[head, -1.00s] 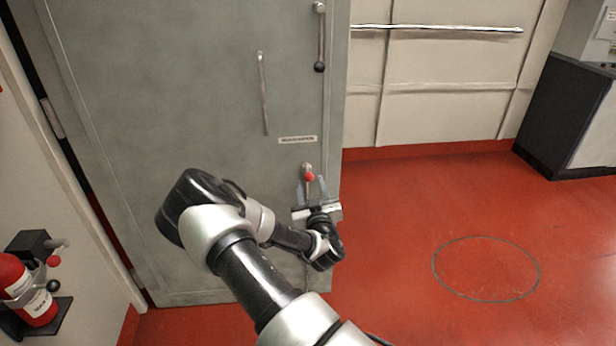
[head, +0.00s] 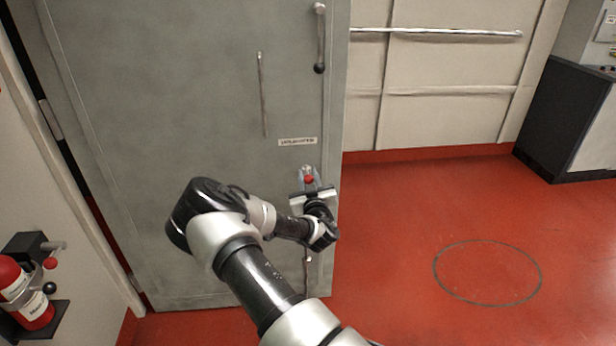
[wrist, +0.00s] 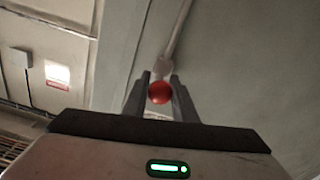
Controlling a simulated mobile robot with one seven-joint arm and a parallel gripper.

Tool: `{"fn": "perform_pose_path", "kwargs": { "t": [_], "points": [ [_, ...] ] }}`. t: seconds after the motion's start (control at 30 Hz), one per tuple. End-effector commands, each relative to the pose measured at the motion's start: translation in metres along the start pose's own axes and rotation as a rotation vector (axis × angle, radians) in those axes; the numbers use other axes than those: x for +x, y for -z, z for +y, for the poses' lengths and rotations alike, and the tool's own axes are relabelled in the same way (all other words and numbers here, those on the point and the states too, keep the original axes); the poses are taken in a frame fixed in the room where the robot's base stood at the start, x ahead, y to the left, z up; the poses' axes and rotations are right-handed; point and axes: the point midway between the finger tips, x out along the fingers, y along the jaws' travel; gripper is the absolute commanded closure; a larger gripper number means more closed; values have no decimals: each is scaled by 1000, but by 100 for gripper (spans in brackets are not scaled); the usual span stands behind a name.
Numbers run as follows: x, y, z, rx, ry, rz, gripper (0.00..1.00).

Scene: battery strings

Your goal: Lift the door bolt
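The grey cabinet door (head: 180,120) fills the left half of the head view. Low near its right edge is the door bolt, with a red ball knob (head: 309,180). My gripper (head: 309,177) is at this knob, pointing up along the door, with one finger on each side of it. In the wrist view the red knob (wrist: 160,92) sits between my two fingers (wrist: 159,85), which appear to touch it on both sides. The pale bolt rod (wrist: 178,30) runs up the door beyond the knob. The wrist partly hides the lower bolt area.
A lever with a black ball (head: 319,68) hangs at the door's upper right. A thin upright handle (head: 262,95) and a small label (head: 298,141) are on the door. A fire extinguisher (head: 25,295) hangs at the lower left. The red floor (head: 430,210) at right is clear.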

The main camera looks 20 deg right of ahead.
Motion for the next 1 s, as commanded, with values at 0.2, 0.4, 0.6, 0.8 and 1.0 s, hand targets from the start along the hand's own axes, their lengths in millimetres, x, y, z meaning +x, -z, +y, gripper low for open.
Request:
{"fn": "perform_pose_path", "kwargs": {
  "t": [0.2, 0.4, 0.6, 0.8, 1.0],
  "points": [
    [0, 4, 1, 1, -1, 1, 100],
    [1, 40, 8, 4, -3, 9, 100],
    [2, 50, 10, 0, -2, 14, 100],
    [2, 51, 11, 0, -2, 16, 70],
    [1, 47, 10, 0, -1, 9, 57]
  ]
}}
